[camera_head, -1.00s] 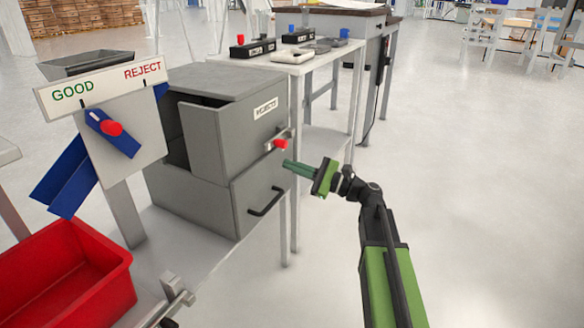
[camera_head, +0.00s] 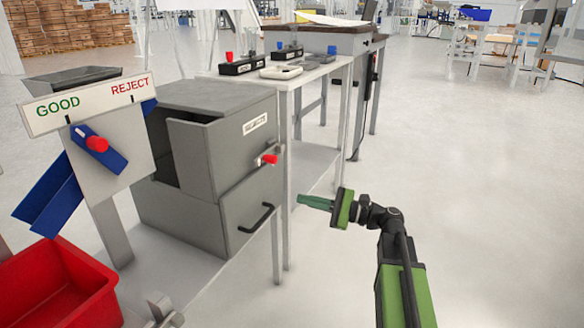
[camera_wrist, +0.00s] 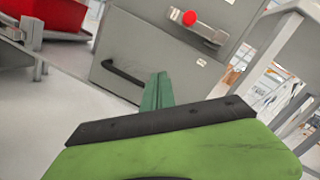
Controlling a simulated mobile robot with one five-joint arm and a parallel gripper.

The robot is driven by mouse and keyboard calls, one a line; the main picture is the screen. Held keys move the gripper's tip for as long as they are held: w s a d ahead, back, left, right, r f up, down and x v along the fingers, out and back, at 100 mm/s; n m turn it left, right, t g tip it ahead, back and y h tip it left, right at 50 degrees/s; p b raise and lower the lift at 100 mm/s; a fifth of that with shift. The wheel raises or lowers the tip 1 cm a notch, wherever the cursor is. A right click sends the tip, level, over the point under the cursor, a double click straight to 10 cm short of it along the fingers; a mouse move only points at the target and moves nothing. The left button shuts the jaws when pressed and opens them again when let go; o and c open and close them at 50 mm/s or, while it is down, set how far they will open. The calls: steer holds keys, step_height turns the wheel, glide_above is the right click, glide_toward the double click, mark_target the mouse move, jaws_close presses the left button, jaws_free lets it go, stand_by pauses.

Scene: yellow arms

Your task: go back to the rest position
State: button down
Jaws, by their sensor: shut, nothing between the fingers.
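My gripper (camera_head: 316,202) is shut and empty, with its green fingers pointing left in the head view. It is in open air to the right of the grey drawer cabinet (camera_head: 207,217), apart from it. In the wrist view the shut fingers (camera_wrist: 158,92) point towards the cabinet front. The cabinet front has a black handle (camera_head: 256,218) and a latch with a red knob (camera_head: 269,159); the knob also shows in the wrist view (camera_wrist: 189,18).
A GOOD/REJECT sign (camera_head: 88,103) with a blue lever (camera_head: 99,150) stands left of the cabinet. A red bin (camera_head: 60,285) is at lower left. A white table (camera_head: 303,76) with small devices is behind. The floor at right is clear.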

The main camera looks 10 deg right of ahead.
steer(key=s+a+f+n+g+h+p, duration=0.4)
steer(key=a+f+n+p, duration=0.1)
steer(key=a, duration=0.1)
steer(key=s+d+f+n+g+h+p, duration=0.4)
steer(key=s+d+f+n+h+p, duration=0.15)
steer(key=s+n+h+p, duration=0.6)
step_height(320, 180, up, 38)
steer(key=w+d+m+h+p, duration=0.1)
steer(key=w+p, duration=0.1)
steer(key=p, duration=3.4)
steer(key=shift+d+r+h, duration=0.25)
steer(key=shift+d+h, duration=0.1)
steer(key=c, duration=2.1)
jaws_free()
steer(key=shift+m, duration=0.25)
steer(key=shift+c, duration=0.2)
